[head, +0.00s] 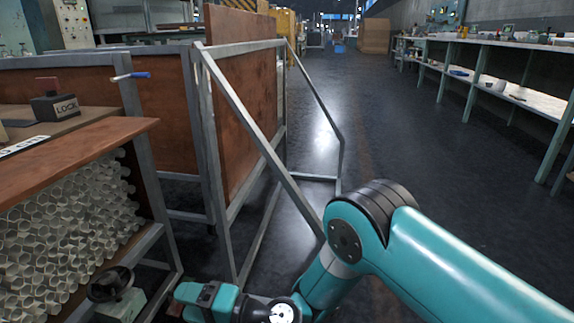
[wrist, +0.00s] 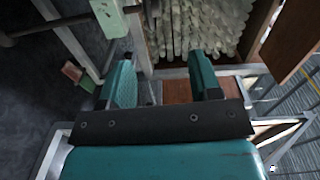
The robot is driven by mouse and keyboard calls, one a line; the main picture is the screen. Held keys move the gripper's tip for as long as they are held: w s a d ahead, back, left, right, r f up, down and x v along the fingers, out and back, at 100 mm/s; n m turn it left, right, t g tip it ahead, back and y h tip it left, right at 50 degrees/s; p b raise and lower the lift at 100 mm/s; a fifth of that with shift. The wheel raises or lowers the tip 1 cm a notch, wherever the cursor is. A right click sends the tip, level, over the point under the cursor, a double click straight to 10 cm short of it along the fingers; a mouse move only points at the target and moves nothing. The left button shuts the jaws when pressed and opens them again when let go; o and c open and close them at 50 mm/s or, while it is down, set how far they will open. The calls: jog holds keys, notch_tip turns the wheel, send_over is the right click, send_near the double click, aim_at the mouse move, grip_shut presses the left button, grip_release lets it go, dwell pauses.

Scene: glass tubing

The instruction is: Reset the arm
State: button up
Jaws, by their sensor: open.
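My gripper (head: 190,300) is low in the head view, at the end of my teal arm, in front of the metal frame and to the right of the tube rack. In the wrist view my gripper (wrist: 162,70) shows two teal fingers spread apart, with nothing between them. A stack of glass tubes (head: 70,235) fills the rack below a brown wooden top. The tube ends (wrist: 195,25) also show beyond the fingers in the wrist view. The fingers look apart from the tubes.
A handwheel (head: 110,283) on a pale green box stands close left of my gripper. A slanted metal frame (head: 265,150) with an upright brown panel (head: 240,90) is just beyond my arm. A LOCK box (head: 62,106) sits on the left bench. The right aisle floor (head: 400,140) is clear.

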jog(key=d+r+n+g+h+p, duration=0.1)
jog(key=d+r+n+h+p, duration=0.2)
jog(key=d+r, duration=0.6)
jog(key=d+r+n+g+h+p, duration=0.1)
jog(key=d+r+n+g+h, duration=0.3)
jog(key=r, duration=0.9)
jog(key=s+d+r+t+h+p, duration=0.1)
jog(key=s+d+r+h, duration=0.2)
jog(key=d, duration=0.5)
jog(key=s+d+r+t+h+p, duration=0.1)
jog(key=s+d+r+h+p, duration=0.1)
jog(key=s+d, duration=0.5)
jog(key=s+d+r+t+h+p, duration=0.1)
jog(key=s+d+r+h, duration=0.15)
jog(key=d, duration=0.65)
notch_tip(320, 180, up, 38)
jog(key=p, duration=3.7)
jog(key=shift+s+a+f+n+y, duration=0.2)
jog(key=shift+a+n+y, duration=0.1)
jog(key=shift+y, duration=0.15)
